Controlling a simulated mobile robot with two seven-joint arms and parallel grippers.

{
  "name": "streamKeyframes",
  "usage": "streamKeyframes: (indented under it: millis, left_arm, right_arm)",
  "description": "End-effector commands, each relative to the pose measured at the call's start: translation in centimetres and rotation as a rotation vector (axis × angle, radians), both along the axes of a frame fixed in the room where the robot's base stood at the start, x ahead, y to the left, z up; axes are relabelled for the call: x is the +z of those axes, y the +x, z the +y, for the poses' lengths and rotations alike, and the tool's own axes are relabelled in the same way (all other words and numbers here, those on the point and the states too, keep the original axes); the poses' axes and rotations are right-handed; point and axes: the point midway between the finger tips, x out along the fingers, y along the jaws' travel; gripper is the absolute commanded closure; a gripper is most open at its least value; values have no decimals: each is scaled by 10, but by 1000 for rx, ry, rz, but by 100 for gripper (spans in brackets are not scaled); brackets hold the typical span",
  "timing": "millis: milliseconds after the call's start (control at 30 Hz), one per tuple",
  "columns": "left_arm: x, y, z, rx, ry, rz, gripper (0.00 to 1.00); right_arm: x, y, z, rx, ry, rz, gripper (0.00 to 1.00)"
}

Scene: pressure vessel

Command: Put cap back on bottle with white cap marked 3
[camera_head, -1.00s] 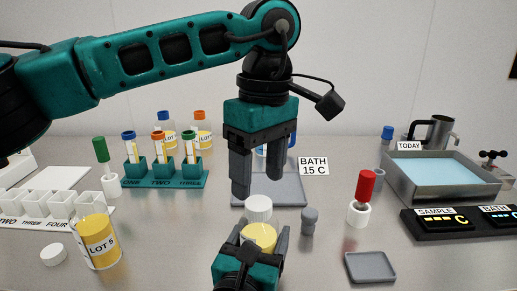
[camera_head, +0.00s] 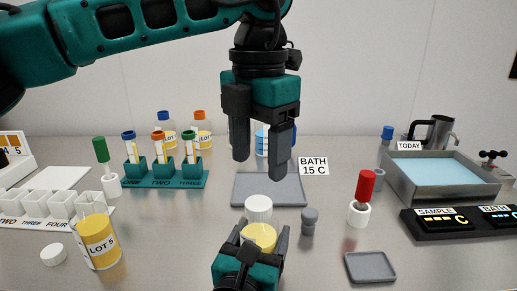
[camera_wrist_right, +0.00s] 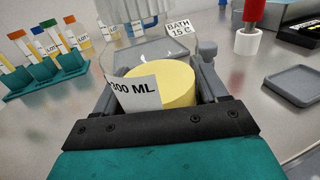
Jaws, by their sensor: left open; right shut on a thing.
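A bottle with yellow contents (camera_head: 259,236) stands between the fingers of my right gripper (camera_head: 250,250), which is shut on it. The right wrist view shows its yellow contents (camera_wrist_right: 163,86) and a white 300 ML label (camera_wrist_right: 136,91). A ribbed white cap (camera_head: 258,207) shows at the bottle's top in the head view; I cannot read a 3 on it or tell how firmly it sits. My left gripper (camera_head: 260,160) is open and empty, pointing down above the cap and clear of it. Another white cap (camera_head: 53,254) lies on the table at the left.
Behind are a teal tube rack (camera_head: 165,180) and a grey mat (camera_head: 291,190). A grey stopper (camera_head: 309,222), a red-topped stick in a white holder (camera_head: 359,214) and a grey tray (camera_head: 370,267) stand right.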

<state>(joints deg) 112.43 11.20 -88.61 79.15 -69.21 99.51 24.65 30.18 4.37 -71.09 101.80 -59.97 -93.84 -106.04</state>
Motion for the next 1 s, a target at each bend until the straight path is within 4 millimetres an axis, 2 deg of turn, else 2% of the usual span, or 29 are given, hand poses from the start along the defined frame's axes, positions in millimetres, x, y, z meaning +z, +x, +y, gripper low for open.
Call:
streamKeyframes:
  millis: [433,800,1000]
  left_arm:
    - [-5,0,0,7,0,0,34]
    - [-59,0,1,7,2,2,34]
    - [-77,0,1,8,2,1,34]
  right_arm:
    - [0,0,0,0,-1,0,100]
    - [0,0,0,0,-1,0,100]
    - [0,0,0,0,-1,0,100]
